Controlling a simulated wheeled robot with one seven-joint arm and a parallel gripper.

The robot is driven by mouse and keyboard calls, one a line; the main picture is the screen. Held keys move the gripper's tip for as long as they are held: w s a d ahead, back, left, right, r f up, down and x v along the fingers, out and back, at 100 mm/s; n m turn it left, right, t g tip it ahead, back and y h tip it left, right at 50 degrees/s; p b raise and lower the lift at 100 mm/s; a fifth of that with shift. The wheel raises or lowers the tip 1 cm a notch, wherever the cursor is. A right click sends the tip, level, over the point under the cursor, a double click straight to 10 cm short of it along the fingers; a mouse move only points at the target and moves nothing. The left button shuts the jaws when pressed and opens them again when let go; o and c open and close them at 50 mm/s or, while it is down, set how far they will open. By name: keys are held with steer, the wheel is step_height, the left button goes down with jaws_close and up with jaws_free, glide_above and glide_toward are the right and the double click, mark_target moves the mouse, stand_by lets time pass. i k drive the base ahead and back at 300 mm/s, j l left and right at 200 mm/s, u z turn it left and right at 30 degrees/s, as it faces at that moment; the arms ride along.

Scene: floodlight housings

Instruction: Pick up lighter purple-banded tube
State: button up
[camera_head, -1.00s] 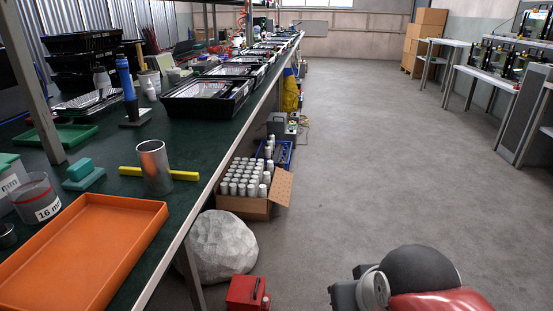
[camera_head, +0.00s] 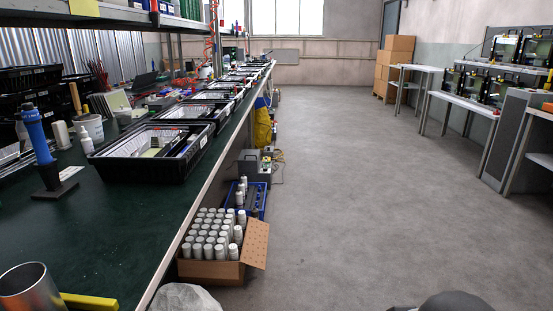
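No purple band can be made out on any tube, so I cannot tell which one is the lighter purple-banded tube. Many pale, white-capped tubes (camera_head: 212,236) stand upright in an open cardboard box (camera_head: 208,272) on the floor beside the long bench. A few similar tubes (camera_head: 241,190) stand in or by the blue crate (camera_head: 262,205) just behind the box. My gripper is not in view. Only a dark rounded part of my arm shows at the bottom edge, right of centre.
The green-topped bench (camera_head: 110,240) runs along the left, carrying black trays (camera_head: 150,180), a blue-handled tool (camera_head: 38,140) and a metal cylinder (camera_head: 28,285). A pale rock (camera_head: 185,298) lies below the box. Open floor (camera_head: 340,190) lies right. White tables (camera_head: 455,117) stand far right.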

mark_target(240, 202)
steer(key=i, duration=2.35)
steer(key=i+u, duration=0.15)
steer(key=i, duration=0.3)
steer(key=i+l+u, duration=0.15)
steer(key=i, duration=0.35)
steer(key=i+l+u, duration=0.1)
steer(key=i, duration=0.35)
steer(key=i+l+u, duration=0.15)
steer(key=i, duration=0.3)
steer(key=l, duration=0.1)
